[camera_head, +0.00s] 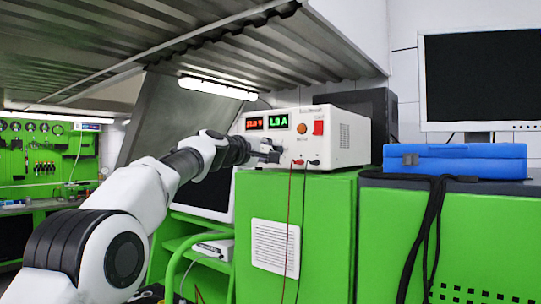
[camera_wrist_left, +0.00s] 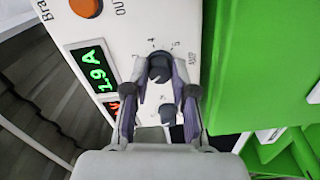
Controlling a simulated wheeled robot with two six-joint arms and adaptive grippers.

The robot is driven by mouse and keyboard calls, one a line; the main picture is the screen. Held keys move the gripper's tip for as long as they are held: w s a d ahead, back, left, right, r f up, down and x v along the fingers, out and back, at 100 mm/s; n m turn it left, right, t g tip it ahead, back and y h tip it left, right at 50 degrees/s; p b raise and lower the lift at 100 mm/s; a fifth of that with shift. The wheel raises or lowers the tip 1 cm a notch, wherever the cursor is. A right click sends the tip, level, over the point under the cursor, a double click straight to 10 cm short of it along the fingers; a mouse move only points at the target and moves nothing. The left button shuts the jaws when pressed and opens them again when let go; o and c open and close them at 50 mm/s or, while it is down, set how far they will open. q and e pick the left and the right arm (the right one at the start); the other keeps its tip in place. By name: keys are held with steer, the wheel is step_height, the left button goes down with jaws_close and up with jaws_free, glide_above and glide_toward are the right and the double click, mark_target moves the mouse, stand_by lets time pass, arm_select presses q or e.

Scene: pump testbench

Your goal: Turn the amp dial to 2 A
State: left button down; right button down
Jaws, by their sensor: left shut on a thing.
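The amp dial (camera_wrist_left: 160,69) is a dark round knob on the white front panel, with several scale numbers and an AMP label beside it in the left wrist view. My left gripper (camera_wrist_left: 160,64) is shut on it, one fingertip on each side. In the head view my left gripper (camera_head: 272,152) is at the front of the white power supply (camera_head: 341,140) and hides the dial. The green amp display (camera_head: 278,121) reads 1.9 A, as it does in the left wrist view (camera_wrist_left: 97,74). A second dark knob (camera_wrist_left: 167,112) sits between the fingers. My right gripper is not in view.
A red voltage display (camera_head: 254,123), an orange button (camera_head: 302,128) and a red switch (camera_head: 318,127) are on the panel. Two thin leads hang from its sockets. The supply stands on a green cabinet (camera_head: 335,215), left of a blue case (camera_head: 455,158).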

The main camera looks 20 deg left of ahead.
arm_select(q)
steer(key=shift+m, duration=0.6)
steer(key=c, duration=1)
jaws_free()
steer(key=shift+o, duration=0.2)
steer(key=v, duration=1.2)
steer(key=shift+w+d, duration=0.1)
